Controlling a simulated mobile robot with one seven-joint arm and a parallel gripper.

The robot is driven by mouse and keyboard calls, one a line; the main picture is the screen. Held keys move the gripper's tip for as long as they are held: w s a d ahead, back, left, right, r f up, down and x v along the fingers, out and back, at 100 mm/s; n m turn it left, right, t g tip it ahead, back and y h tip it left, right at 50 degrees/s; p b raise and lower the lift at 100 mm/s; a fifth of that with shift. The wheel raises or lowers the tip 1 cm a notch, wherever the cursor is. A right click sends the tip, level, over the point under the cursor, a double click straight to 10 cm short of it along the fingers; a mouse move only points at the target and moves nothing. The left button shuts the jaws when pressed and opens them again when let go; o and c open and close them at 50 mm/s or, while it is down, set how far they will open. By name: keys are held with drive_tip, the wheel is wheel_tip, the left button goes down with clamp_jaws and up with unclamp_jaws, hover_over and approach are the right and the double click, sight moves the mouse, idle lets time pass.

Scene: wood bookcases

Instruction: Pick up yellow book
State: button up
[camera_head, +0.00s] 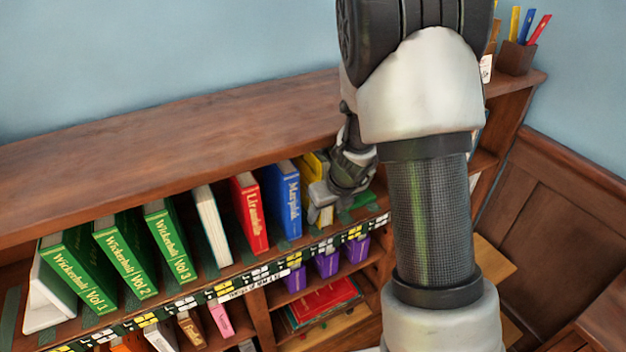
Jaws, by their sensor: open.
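The yellow book (311,165) stands on the upper shelf of the wood bookcase, just right of a blue book (282,200). Only part of it shows, as my gripper covers much of its front. My gripper (322,203) is at the shelf opening, in front of the yellow book, with its fingers by the book's spine. The jaws are open. Whether a finger touches the book cannot be told. My arm hides the area to the right of it.
A red book (249,213), a white book (212,228) and several green volumes (170,242) stand left on the same shelf. Purple items (327,263) and a lying red book (323,301) are below. A pencil cup (515,58) stands on the bookcase top (170,140), otherwise mostly clear.

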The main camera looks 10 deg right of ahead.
drive_tip(key=shift+f, duration=0.3)
idle(0.4)
clamp_jaws()
drive_tip(key=shift+r, duration=0.1)
